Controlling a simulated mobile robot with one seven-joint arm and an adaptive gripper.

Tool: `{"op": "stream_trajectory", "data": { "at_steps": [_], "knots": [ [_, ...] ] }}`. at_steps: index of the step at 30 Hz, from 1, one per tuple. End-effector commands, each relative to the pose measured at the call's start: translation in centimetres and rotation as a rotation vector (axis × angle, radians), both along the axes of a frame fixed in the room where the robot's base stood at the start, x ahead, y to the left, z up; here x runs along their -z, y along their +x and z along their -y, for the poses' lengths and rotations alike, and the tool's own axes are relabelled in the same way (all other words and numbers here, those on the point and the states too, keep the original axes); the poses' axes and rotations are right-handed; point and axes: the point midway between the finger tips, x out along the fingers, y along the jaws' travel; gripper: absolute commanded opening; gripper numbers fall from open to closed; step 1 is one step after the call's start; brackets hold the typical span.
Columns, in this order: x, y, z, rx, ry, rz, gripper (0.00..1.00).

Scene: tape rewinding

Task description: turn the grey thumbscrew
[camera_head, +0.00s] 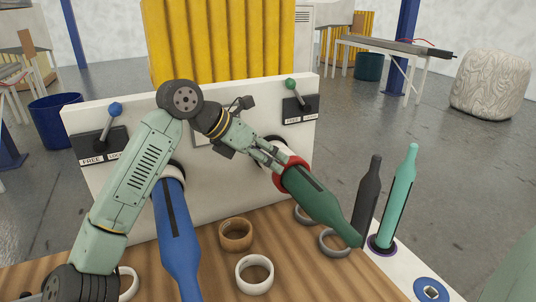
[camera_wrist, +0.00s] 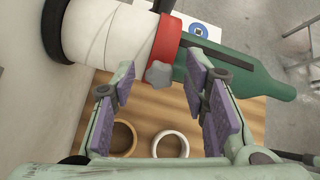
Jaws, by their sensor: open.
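The grey thumbscrew (camera_wrist: 159,74) is a small lobed knob on the lower edge of the red collar (camera_wrist: 168,38) in the wrist view. The collar sits around the green bottle-shaped spindle (camera_wrist: 235,68), beside a white roll (camera_wrist: 105,35). In the head view the red collar (camera_head: 291,163) and green spindle (camera_head: 318,205) stick out from the white panel (camera_head: 225,165); I cannot make out the thumbscrew there. My gripper (camera_wrist: 161,82) is open, its purple-padded fingers either side of the thumbscrew in the picture. Contact is not visible. The gripper (camera_head: 277,160) also shows at the collar in the head view.
A blue spindle (camera_head: 178,240) stands out at the left, close to my arm. Levers with a blue knob (camera_head: 115,109) and a green knob (camera_head: 291,84) are on the panel. Loose rings, including a white one (camera_head: 254,288) and a brown one (camera_head: 235,248), lie on the wooden table (camera_head: 200,275).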

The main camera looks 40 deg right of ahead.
Motion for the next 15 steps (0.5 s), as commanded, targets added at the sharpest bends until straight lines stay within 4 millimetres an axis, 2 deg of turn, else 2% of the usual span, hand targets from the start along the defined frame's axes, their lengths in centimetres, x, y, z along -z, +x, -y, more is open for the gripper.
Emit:
{"op": "stream_trajectory", "data": {
  "at_steps": [8, 15],
  "knots": [
    [0.10, -0.01, 0.08, 0.000, 0.000, 0.000, 0.40],
    [0.09, 0.00, 0.07, 0.000, 0.000, 0.000, 0.24]
  ]
}}
